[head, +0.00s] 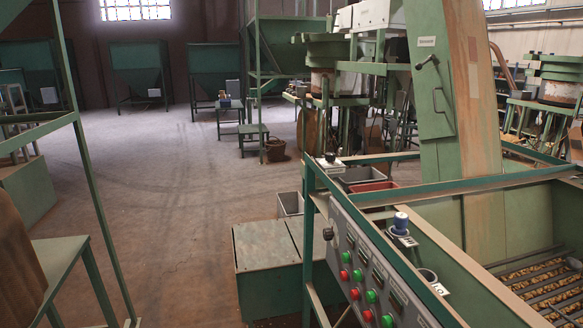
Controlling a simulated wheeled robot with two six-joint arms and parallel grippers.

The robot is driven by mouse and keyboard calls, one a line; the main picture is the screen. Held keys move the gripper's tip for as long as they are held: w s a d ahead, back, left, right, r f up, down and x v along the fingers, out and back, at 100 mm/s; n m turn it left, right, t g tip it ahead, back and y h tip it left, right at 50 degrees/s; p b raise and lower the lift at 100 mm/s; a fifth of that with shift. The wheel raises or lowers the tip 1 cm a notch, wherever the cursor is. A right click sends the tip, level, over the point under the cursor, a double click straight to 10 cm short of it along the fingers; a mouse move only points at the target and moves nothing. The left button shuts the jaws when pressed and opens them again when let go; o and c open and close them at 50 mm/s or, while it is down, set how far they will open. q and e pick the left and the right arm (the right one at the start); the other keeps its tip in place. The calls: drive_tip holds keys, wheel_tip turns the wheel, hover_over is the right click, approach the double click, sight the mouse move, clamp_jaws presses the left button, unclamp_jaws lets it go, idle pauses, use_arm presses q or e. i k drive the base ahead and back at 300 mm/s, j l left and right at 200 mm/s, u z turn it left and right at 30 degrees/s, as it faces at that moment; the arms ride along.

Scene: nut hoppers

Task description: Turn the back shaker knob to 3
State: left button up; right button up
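A control panel (375,265) runs along the near side of a green shaker machine at the right, with red and green round buttons on it. A dark knob (328,233) sticks out at the panel's far end. I cannot tell which one is the back shaker knob, and no scale number is readable. Neither of my grippers is in view.
The shaker bed (545,285) holds nuts in rows. Grey and red bins (372,186) sit behind the panel. A low green box (265,255) stands left of the panel. A green table (58,262) is at the near left. Open concrete floor (165,200) lies between.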

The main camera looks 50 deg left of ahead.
sight(330, 158)
drive_tip(key=u, duration=1.4)
drive_tip(key=z, duration=0.45)
